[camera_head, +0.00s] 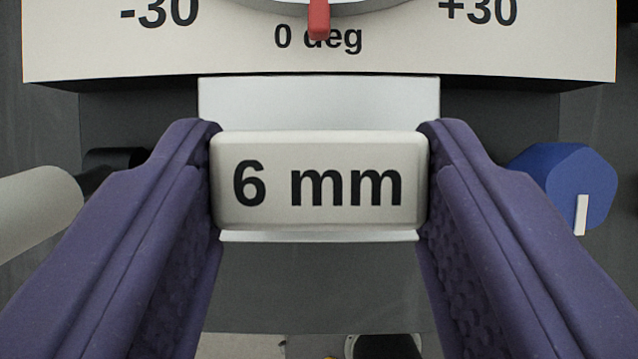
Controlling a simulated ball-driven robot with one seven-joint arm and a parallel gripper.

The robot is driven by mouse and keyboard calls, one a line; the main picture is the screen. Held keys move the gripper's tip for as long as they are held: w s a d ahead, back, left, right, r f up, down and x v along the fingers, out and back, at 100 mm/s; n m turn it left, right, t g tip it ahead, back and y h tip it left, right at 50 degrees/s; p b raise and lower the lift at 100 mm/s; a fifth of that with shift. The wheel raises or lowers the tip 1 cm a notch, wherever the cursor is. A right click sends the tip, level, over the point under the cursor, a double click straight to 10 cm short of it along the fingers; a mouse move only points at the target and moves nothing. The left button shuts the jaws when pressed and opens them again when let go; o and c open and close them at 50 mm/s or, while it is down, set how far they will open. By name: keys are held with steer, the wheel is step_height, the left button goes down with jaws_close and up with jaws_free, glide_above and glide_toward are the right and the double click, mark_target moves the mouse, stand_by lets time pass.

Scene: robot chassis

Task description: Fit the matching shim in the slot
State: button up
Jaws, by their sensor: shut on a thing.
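My gripper (320,180), with two purple fingers, is shut on a shim (318,212) whose pale block is marked "6 mm". The fingers press on the block's left and right ends. A light metal piece (318,100) shows just above the block, and a thin pale edge (318,236) shows just below it. I cannot tell whether these belong to the shim or to what lies beneath. No slot can be made out; the block and fingers hide what is directly under them.
A white scale plate (150,50) marked -30, 0 deg and +30 crosses the top, with a red pointer (318,18) at 0. A blue knob (567,185) with a white mark is at the right. A pale cylinder (35,210) is at the left. Dark grey surface (320,285) lies below.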

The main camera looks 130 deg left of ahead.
steer(key=shift+f+b, duration=0.45)
steer(key=shift+f, duration=0.15)
steer(key=o, duration=1.1)
steer(key=p+v, duration=0.4)
steer(key=v, duration=0.4)
